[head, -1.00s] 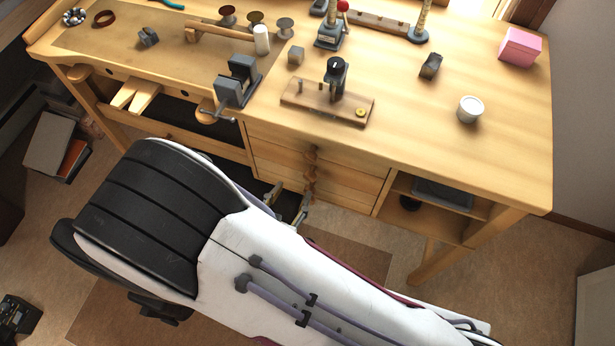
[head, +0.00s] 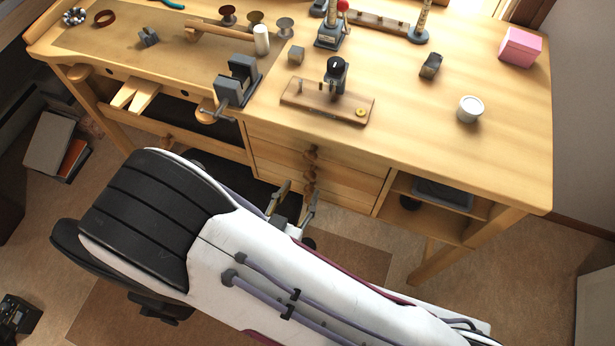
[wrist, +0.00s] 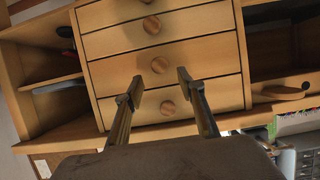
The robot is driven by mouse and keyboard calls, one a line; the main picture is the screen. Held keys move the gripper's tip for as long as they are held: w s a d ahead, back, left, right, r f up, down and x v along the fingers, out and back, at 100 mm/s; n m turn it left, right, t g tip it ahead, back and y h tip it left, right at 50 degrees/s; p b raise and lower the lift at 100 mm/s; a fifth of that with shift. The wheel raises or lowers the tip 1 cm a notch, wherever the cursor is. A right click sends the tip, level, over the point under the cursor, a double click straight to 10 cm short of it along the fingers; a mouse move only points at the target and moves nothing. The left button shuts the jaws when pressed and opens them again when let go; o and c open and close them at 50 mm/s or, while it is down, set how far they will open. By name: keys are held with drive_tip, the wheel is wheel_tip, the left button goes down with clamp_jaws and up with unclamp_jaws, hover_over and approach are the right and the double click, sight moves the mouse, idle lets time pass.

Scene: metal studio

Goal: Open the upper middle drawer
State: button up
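The drawer stack in the wooden bench shows in the head view, with round wooden knobs down its middle; its top drawer front (head: 280,146) has a knob (head: 311,152). All the fronts look shut. In the wrist view the stack appears turned over, with the bench top towards the bottom and three clear knobs: a lower one (wrist: 167,107), a middle one (wrist: 159,64) and an upper one (wrist: 151,25). My gripper (head: 298,191) is open and empty in front of the stack. In the wrist view its fingertips (wrist: 160,79) are spread, apart from the knobs.
An open shelf (head: 430,217) lies right of the drawers. A wide drawer or tray (head: 180,140) lies left, under a vise (head: 236,82) that overhangs the bench edge. A board with a small tool (head: 328,102) stands on the bench above the stack.

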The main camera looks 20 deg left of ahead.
sight(308, 177)
drive_tip(key=shift+x, duration=3.2)
drive_tip(key=shift+s, duration=0.1)
clamp_jaws()
